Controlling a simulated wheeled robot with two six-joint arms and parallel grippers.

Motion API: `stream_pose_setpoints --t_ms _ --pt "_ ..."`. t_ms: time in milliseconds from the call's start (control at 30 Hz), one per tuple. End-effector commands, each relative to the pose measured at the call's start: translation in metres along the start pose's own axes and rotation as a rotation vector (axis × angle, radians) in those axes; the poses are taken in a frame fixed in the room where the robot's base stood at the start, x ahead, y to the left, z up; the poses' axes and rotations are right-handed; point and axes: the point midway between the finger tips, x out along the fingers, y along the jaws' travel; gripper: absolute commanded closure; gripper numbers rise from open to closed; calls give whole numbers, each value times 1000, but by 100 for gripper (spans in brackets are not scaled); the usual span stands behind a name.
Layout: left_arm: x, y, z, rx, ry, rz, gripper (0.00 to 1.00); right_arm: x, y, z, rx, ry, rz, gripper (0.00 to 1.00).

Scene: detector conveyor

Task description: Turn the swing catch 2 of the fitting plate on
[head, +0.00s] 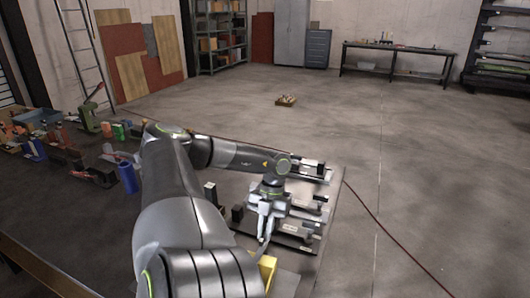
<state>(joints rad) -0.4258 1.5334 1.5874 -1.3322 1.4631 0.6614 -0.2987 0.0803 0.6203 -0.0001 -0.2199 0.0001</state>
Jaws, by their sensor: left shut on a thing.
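My left arm reaches in over the bench and its gripper (266,232) points down over the fitting plate (285,240), a dark plate near the bench's right end. The gripper is shut on a small part there, seemingly the lever of a swing catch; its fingers hide most of it. I cannot read which catch number it is. Other dark catches with small pale labels (289,228) lie in rows to the right of and behind the gripper. My right gripper is not in view.
A yellow block (266,268) stands close in front of the gripper. A blue cylinder (127,178) and several tools and parts crowd the bench's left side. A red cable (385,228) runs over the open floor to the right.

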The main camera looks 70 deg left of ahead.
Motion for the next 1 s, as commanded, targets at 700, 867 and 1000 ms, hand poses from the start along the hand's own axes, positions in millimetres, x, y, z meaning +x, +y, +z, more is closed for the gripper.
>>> stream_pose_setpoints --t_ms 700,867,1000 --pt "-1 0 0 -2 -2 0 68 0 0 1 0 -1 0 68" --pt "-15 1 0 -2 -3 3 68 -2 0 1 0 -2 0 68" --pt "-42 1 0 -4 -4 5 68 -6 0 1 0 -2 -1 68"
